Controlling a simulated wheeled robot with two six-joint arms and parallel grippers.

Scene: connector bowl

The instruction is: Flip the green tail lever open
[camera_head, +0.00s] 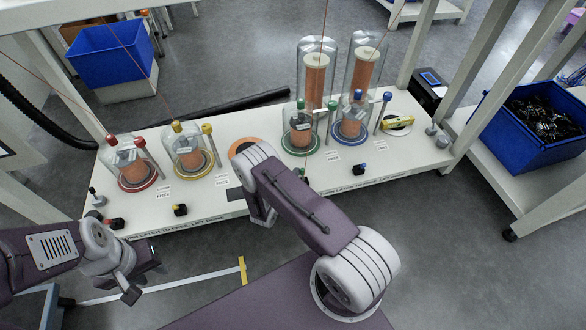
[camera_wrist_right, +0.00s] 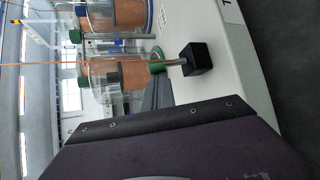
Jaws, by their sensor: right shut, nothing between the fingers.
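The green tail lever (camera_wrist_right: 178,63) is a small greenish post on a black block (camera_wrist_right: 197,58) in the right wrist view. The post points left, toward the green ring of a glass jar. In the head view the green lever (camera_head: 302,175) is small, at the edge of my right arm, and its tilt is hard to tell. My right gripper (camera_wrist_right: 158,92) is shut and empty in the right wrist view, close beside the lever; contact cannot be told. My right arm hides this gripper in the head view. My left gripper (camera_head: 140,277) is open and empty, in front of the bench.
The white bench (camera_head: 230,195) carries several glass jars with coloured rings. Red (camera_head: 115,223), yellow (camera_head: 180,209) and blue (camera_head: 361,169) levers stand along its front edge. The green-ringed jar (camera_head: 299,130) stands behind the green lever. Blue bins (camera_head: 110,55) flank the bench.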

